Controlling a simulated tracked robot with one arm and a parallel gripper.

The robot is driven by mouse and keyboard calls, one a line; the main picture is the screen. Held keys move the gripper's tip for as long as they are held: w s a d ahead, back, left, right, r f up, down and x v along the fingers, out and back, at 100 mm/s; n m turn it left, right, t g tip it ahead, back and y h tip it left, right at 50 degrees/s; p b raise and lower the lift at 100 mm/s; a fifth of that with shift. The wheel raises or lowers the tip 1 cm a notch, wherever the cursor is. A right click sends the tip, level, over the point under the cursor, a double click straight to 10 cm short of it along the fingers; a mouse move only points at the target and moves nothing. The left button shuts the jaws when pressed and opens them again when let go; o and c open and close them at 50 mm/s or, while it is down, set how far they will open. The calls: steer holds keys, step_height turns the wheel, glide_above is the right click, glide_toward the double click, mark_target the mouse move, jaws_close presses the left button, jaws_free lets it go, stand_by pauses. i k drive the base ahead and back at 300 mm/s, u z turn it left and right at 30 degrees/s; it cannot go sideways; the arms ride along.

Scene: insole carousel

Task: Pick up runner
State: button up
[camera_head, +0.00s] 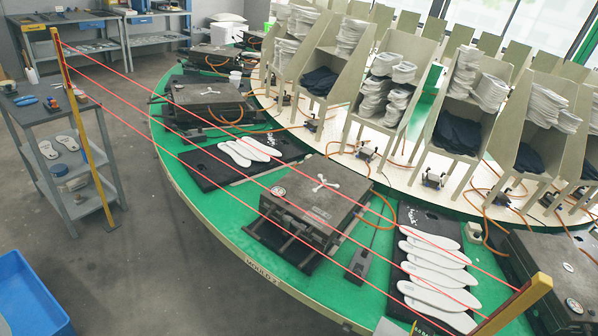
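No object in the camera_head view is marked as the runner. A small white X-shaped piece (325,182) lies flat on top of the dark mould block (310,205) at the centre; it may be the runner, but I cannot tell for sure. Nothing touches it from above. A similar small light piece (209,91) lies on the mould block farther back at left. My gripper does not show in this view.
Red beams (185,112) stretch between a yellow post (80,110) at left and a yellow post (525,300) at lower right, crossing before the green carousel (200,205). White insoles (435,275) lie on a black board. A blue bin (30,295) stands lower left.

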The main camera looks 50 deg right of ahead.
mark_target(324, 181)
steer(key=i, duration=2)
steer(key=z, duration=1.65)
steer(key=i, duration=1)
steer(key=u, duration=0.1)
